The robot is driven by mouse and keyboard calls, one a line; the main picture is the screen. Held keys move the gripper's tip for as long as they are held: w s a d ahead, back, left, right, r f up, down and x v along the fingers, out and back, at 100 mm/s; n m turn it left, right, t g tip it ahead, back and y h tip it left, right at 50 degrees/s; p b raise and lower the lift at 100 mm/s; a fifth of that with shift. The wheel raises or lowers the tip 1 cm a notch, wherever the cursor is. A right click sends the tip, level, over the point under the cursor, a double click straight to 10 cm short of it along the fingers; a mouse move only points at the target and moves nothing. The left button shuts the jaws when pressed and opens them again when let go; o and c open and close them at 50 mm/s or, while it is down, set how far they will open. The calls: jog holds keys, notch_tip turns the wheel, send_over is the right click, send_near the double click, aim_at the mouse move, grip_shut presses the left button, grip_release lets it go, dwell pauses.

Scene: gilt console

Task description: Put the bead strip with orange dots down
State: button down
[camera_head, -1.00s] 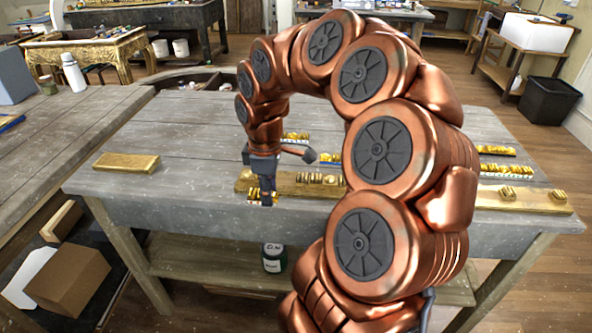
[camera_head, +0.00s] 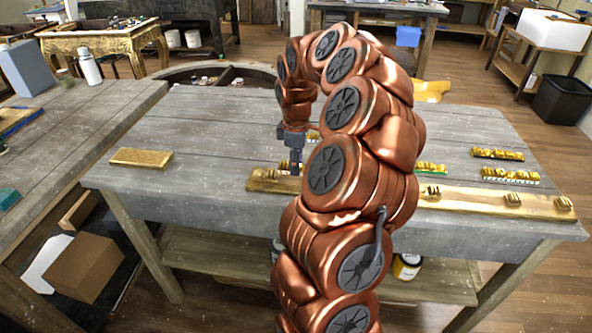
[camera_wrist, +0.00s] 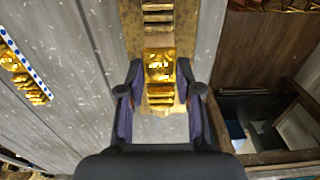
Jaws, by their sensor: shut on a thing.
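My gripper (camera_head: 291,170) is over the left end of a long gilt rail (camera_head: 262,183) on the grey worktable. In the wrist view my gripper (camera_wrist: 159,82) is shut on a short gold bead strip (camera_wrist: 159,66), with one finger on each side. The strip lines up with the rail (camera_wrist: 185,12) and its row of gold ridges. I cannot make out orange dots on the held strip, nor whether it touches the rail. A strip with blue dots (camera_wrist: 36,66) lies to the left in the wrist view.
Other gold bead strips lie behind the rail at right, one at the back (camera_head: 497,154), one with a pale edge (camera_head: 510,175) and one with a green edge (camera_head: 430,168). A flat gold block (camera_head: 140,157) lies at left. The table between block and rail is bare.

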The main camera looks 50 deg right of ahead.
notch_tip(320, 180, down, 2)
jog(key=shift+f+p, duration=0.2)
jog(key=shift+p, duration=0.5)
jog(key=shift+f, duration=0.55)
jog(key=shift+f, duration=0.2)
jog(key=c, duration=0.8)
grip_release()
jog(key=shift+r, duration=0.15)
